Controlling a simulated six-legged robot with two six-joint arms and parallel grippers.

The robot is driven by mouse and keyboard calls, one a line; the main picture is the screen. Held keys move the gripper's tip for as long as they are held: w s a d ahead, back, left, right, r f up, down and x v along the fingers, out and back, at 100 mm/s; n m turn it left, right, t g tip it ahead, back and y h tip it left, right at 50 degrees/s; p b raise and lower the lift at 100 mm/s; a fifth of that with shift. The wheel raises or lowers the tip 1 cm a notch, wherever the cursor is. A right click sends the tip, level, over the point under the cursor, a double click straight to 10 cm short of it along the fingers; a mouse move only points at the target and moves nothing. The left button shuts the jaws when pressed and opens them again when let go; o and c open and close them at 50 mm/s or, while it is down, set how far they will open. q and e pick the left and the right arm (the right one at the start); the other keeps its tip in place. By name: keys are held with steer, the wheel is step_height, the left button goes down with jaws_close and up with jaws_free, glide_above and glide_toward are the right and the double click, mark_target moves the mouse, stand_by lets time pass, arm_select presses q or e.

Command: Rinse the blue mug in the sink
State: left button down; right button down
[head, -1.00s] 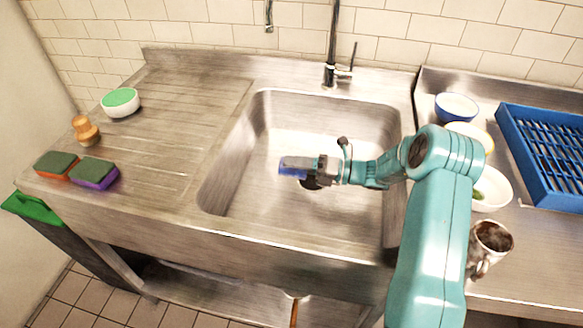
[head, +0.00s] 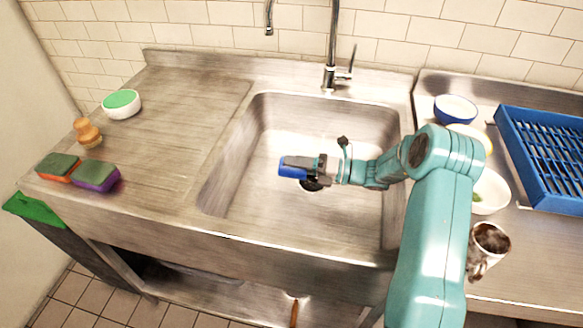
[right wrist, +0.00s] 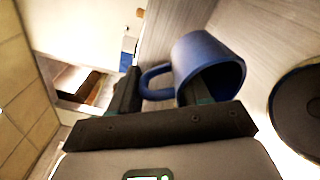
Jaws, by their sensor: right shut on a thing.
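The blue mug (head: 293,167) is in the sink basin (head: 270,130), held at the tip of my right gripper (head: 318,168). In the right wrist view the mug (right wrist: 205,60) lies tilted on its side, its open mouth facing the lower right. Its handle (right wrist: 155,80) loops between my fingers (right wrist: 160,95); exactly where they grip is partly hidden by the mug. The tap (head: 332,60) stands behind the basin with a lever at its right, and its spout (head: 268,18) hangs down at the top edge. No water stream shows. My left gripper is out of view.
The drain (head: 312,184) is beneath my right gripper. Two sponges (head: 95,176), a wooden-knobbed item (head: 87,130) and a green-filled bowl (head: 121,103) stand on the left drainboard. At right are a blue rack (head: 545,150), bowls (head: 456,108) and a dirty mug (head: 490,241).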

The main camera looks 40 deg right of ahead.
step_height(320, 180, up, 17)
steer(key=p, duration=1.4)
stand_by(0.5)
stand_by(2.0)
step_height(320, 180, up, 4)
steer(key=p, duration=0.4)
glide_above(296, 169)
stand_by(0.7)
